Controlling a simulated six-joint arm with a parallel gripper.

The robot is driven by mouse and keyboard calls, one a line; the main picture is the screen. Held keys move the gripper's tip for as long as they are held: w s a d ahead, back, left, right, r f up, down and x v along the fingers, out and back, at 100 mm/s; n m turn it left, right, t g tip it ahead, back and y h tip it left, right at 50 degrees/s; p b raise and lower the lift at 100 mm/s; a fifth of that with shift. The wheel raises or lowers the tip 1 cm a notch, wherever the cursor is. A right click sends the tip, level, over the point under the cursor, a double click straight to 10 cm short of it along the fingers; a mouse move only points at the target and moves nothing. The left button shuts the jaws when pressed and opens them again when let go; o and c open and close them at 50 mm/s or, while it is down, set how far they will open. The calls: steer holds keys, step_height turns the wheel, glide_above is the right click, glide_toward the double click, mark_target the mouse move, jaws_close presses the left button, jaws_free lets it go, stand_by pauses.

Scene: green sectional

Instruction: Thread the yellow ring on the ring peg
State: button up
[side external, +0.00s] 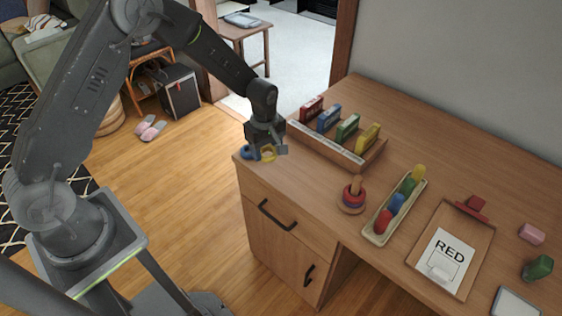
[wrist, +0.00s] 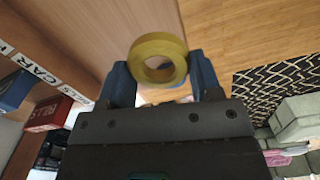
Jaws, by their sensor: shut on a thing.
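The yellow ring (wrist: 158,61) is held between the two fingers of my gripper (wrist: 160,75) in the wrist view, its hole facing the camera. In the side view the yellow ring (side external: 268,155) shows at the tip of my gripper (side external: 266,152), near the desk's left corner. I cannot tell its exact height above the desk. The ring peg (side external: 355,183) stands upright on a round wooden base, to the right of and nearer the camera than my gripper. The peg is not seen in the wrist view.
A wooden rack (side external: 343,153) with several coloured blocks stands behind the peg. A tray (side external: 379,237) of coloured pieces lies just right of the peg, then a clipboard (side external: 455,240) marked RED. Desk between gripper and peg is clear.

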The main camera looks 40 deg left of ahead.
steer(key=s+a+r, duration=0.2)
steer(key=a+r, duration=0.2)
steer(key=a, duration=0.1)
step_height(320, 180, up, 4)
steer(key=r, duration=0.1)
glide_above(357, 177)
steer(key=shift+a+f+m, duration=0.1)
steer(key=shift+f+m, duration=0.15)
steer(key=shift+m, duration=0.05)
steer(key=shift+f, duration=5)
steer(key=o, duration=1)
